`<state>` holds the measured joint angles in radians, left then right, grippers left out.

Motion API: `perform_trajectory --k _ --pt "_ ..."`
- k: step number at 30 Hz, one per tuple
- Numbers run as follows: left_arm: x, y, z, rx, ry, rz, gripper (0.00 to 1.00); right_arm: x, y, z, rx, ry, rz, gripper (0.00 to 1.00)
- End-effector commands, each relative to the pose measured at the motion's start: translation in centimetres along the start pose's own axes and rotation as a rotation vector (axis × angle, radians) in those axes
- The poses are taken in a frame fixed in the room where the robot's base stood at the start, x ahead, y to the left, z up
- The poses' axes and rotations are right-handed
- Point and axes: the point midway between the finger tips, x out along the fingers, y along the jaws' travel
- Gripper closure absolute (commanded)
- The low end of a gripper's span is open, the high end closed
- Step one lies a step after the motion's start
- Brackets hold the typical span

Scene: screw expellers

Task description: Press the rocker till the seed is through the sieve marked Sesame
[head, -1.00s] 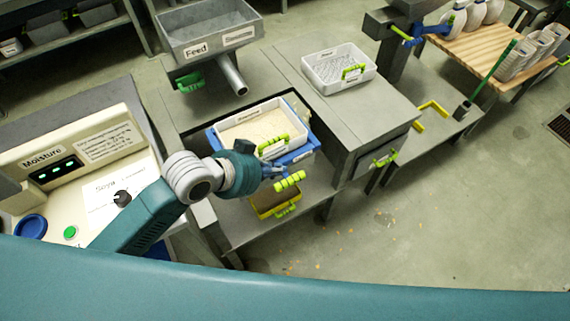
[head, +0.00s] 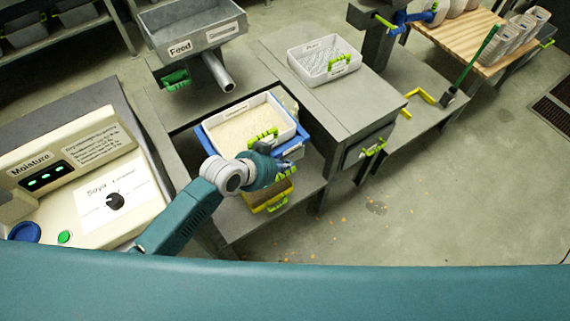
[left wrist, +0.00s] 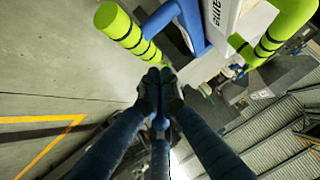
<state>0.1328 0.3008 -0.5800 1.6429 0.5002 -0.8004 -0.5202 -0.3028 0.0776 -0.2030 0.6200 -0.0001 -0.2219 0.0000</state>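A white sieve tray (head: 222,146) of pale seed sits in a blue frame (head: 209,143), with a lime handle (head: 262,135) at its front. The tray's label ends in "ama" or "ame" in the left wrist view (left wrist: 216,14). A second lime handle (left wrist: 124,28), beside a blue arm of the frame, may be the rocker's grip. My left gripper (head: 284,166) is at the frame's front, partly covering that handle. My right gripper is out of view.
A yellow tray (head: 262,204) sits on the shelf below. A feed hopper (head: 190,35) with a spout stands behind. Another white tray (head: 310,77) rests on the bench at right. The moisture meter (head: 75,175) stands at left. Floor at right is open.

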Motion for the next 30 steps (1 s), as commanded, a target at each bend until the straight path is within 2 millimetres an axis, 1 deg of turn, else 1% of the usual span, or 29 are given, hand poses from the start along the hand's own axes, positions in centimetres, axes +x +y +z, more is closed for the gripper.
perform_trajectory --k 4,16,20,25,27,30 --pt "0.6 0.0 0.6 0.0 0.0 -0.001 1.0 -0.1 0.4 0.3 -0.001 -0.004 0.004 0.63" --pt "0.9 0.1 1.0 0.0 -0.001 -0.001 1.0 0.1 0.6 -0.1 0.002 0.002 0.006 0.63" --pt "2.1 0.6 2.2 0.0 -0.002 0.0 1.0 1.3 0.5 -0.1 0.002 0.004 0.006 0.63" --pt "4.4 1.5 4.6 0.0 -0.005 0.001 1.0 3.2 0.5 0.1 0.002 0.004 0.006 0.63" --pt "4.7 1.6 4.9 0.0 -0.004 0.001 1.0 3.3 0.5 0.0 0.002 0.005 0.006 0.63" --pt "4.5 1.5 4.9 0.0 -0.007 0.001 1.0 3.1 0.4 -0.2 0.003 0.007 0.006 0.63"
